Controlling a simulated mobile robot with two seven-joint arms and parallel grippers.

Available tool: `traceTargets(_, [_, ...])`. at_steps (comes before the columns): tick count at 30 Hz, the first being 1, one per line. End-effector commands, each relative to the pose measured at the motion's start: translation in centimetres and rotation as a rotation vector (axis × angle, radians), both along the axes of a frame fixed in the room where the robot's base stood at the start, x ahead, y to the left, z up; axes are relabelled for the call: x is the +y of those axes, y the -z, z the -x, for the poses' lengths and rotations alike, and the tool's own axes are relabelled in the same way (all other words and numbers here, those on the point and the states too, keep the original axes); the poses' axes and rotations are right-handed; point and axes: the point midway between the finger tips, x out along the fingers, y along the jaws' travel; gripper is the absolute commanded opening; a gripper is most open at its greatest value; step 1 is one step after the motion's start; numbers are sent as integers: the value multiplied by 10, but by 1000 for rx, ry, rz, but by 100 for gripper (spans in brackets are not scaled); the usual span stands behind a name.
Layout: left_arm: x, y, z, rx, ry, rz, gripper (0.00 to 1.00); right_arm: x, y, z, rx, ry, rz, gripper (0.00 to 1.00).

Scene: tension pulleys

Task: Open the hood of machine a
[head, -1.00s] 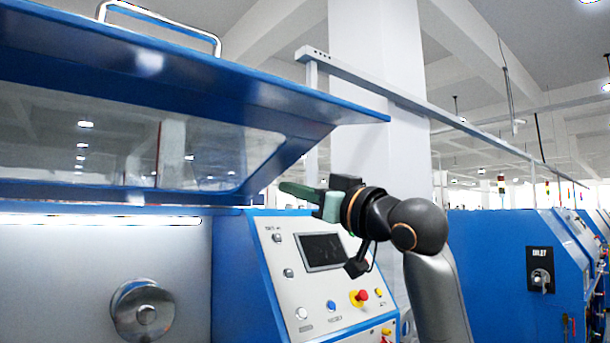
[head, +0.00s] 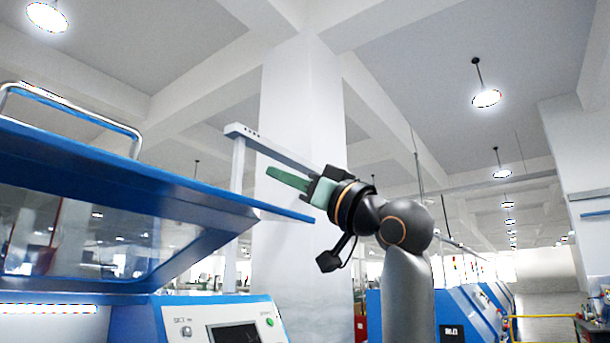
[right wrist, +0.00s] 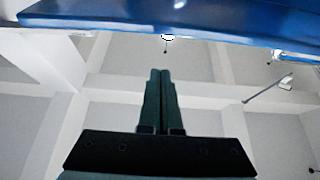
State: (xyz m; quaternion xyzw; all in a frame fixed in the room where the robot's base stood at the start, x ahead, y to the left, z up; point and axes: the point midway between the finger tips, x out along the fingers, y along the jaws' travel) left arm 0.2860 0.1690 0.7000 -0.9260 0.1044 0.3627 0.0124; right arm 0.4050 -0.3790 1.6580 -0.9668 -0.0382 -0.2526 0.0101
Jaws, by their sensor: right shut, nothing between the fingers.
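The blue hood (head: 130,180) of the machine is raised and tilted at the left of the head view, with a clear window (head: 90,235) and a metal handle (head: 75,105) on top. Its blue edge also shows across the top of the right wrist view (right wrist: 170,20). My right gripper (head: 270,172) has its green fingers together and empty. It is just above the hood's right tip in the head view; whether it touches cannot be told. Its shut fingers also show in the right wrist view (right wrist: 160,75). My left gripper is not in view.
The control panel (head: 220,325) stands below the hood. A lit lamp strip (head: 45,309) runs under it. A white pillar (head: 300,110) and a grey rail post (head: 238,165) rise behind my right arm. More blue machines (head: 480,310) stand at the right.

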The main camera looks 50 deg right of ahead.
Motion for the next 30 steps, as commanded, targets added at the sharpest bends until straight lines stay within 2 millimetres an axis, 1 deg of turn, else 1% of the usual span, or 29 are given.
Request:
traceTargets(1, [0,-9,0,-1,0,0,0,1,-9,-11,4,-1,0,0])
traceTargets(2, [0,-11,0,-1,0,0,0,2,-12,-15,3,0,0,0])
traceTargets(3, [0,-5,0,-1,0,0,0,0,-1,-18,4,4,1,0])
traceTargets(4, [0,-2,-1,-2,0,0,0,0,7,-18,4,5,2,0])
traceTargets(6, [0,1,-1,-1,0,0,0,1,16,-19,2,3,2,0])
traceTargets(9, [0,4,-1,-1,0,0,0,1,25,-20,1,3,1,0])
traceTargets(13, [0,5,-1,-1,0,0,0,1,31,-21,0,2,-1,0])
traceTargets(25, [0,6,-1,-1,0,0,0,1,33,-21,-1,1,-1,0])
traceTargets(28, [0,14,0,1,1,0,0,1,42,-20,-8,1,-1,0])
traceTargets(30, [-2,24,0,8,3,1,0,1,52,-19,-18,1,-2,0])
